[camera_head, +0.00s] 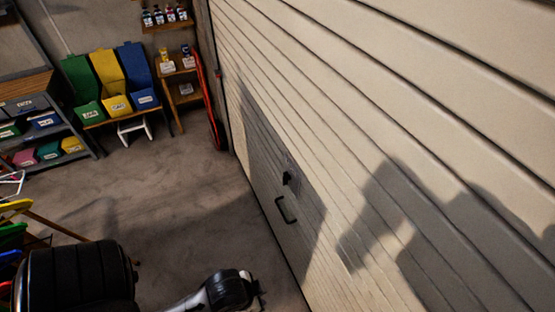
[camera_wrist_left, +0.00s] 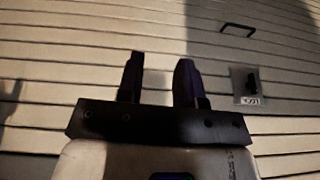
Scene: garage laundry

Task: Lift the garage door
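The garage door (camera_head: 330,110) is a cream, slatted panel that fills the right of the head view. It is down, with its lower edge along the concrete floor. A black U-shaped handle (camera_head: 286,210) sits low on it, beside a small plate with a dark lock (camera_head: 288,178). The left wrist view also shows the handle (camera_wrist_left: 238,29) at upper right and the lock plate (camera_wrist_left: 250,86) below it. My left gripper (camera_wrist_left: 158,82) faces the slats with its two fingers apart and nothing between them, left of the handle in that view. My right gripper is not visible.
A bench with green, yellow and blue bins (camera_head: 116,104) stands at the back left, beside a small wooden shelf (camera_head: 178,88). A red hose-like item (camera_head: 213,110) is near the door's far edge. A metal shelf (camera_head: 45,130) stands left. The floor (camera_head: 180,200) before the door is clear.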

